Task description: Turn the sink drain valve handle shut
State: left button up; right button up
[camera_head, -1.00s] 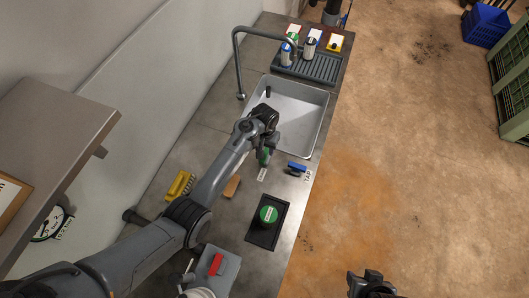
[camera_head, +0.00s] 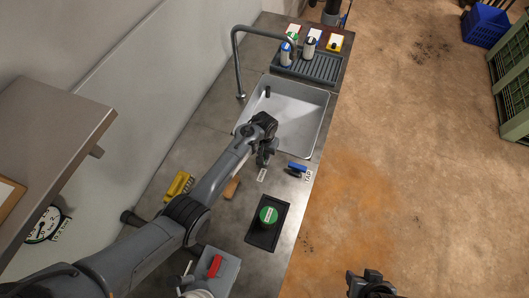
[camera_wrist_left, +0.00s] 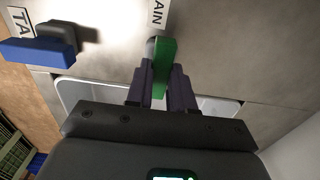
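The green drain valve handle (camera_wrist_left: 166,62) shows in the left wrist view, between the two fingers of my left gripper (camera_wrist_left: 162,88). The fingers sit close on both sides of it, with no clear gap. In the head view my left gripper (camera_head: 264,160) is over the counter just in front of the sink and hides the green handle. The white drain label (camera_head: 262,175) lies just beside it; only its end letters (camera_wrist_left: 159,14) show in the wrist view. My right gripper (camera_head: 372,284) is at the bottom edge, away from the counter; its fingers are unclear.
The blue tap handle (camera_head: 297,168) is close on the right, beside its TAP label (camera_head: 308,176). The sink (camera_head: 310,119) lies behind. A yellow brush (camera_head: 179,186), a tan block (camera_head: 232,187) and a green-topped container (camera_head: 268,215) on a black tray stand nearby.

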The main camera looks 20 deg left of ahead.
pick_arm(q)
grip_shut()
